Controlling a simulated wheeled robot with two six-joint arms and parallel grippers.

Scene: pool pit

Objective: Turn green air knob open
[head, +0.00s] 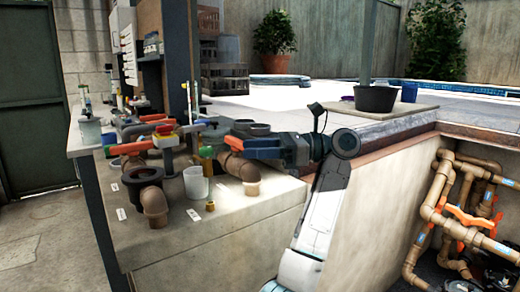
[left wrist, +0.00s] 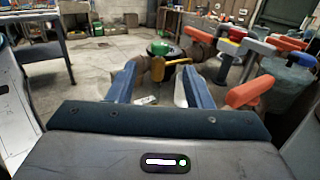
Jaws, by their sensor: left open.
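A green knob (left wrist: 160,48) shows in the left wrist view, just beyond my fingertips, on dark and brown pipe parts. A yellow handle (left wrist: 168,70) lies in front of it, partly between the fingers as seen there. My left gripper (left wrist: 157,75) is open, with its blue fingers spread and nothing held. In the head view my left gripper (head: 250,148) reaches left over the bench, beside an orange handle (head: 233,143) and above a brown pipe elbow (head: 242,170). My right gripper is not in view.
The stone bench (head: 215,222) holds several pipe fittings, a white cup (head: 196,182) and red-handled valves. A black pot (head: 376,98) stands on the pool deck. Brown pipes with orange handles (head: 480,238) fill the pit at right. Open floor lies at left.

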